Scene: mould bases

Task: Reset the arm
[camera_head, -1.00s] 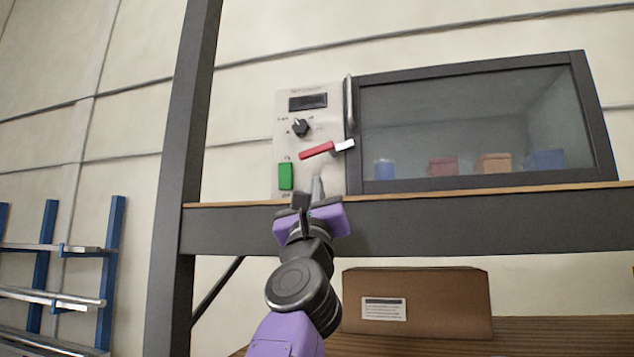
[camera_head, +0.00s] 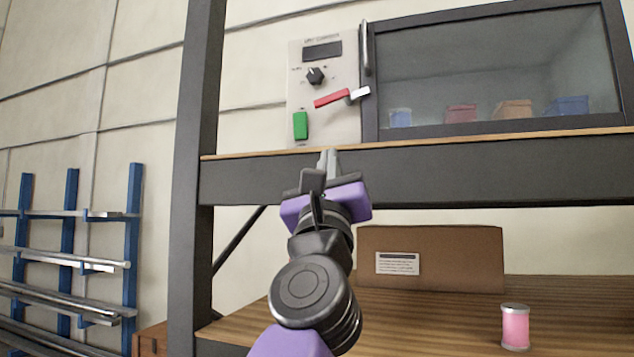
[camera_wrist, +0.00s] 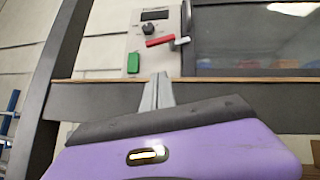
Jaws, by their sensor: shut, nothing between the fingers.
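My gripper (camera_head: 328,162) is shut and empty. In the head view its fingertips stand in front of the dark shelf beam, just below the wooden shelf edge and under the control panel (camera_head: 348,118). It also shows in the wrist view (camera_wrist: 157,88), the fingers together and pointing up toward the panel. My purple and black arm reaches up from the bottom of the head view.
A cabinet with a glass door (camera_head: 490,75) holds several coloured blocks. The panel has a green switch (camera_head: 300,125), a black knob (camera_head: 315,76) and a red lever (camera_head: 332,98). Below stand a cardboard box (camera_head: 450,258) and a pink canister (camera_head: 515,328). A dark post (camera_head: 190,200) rises left.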

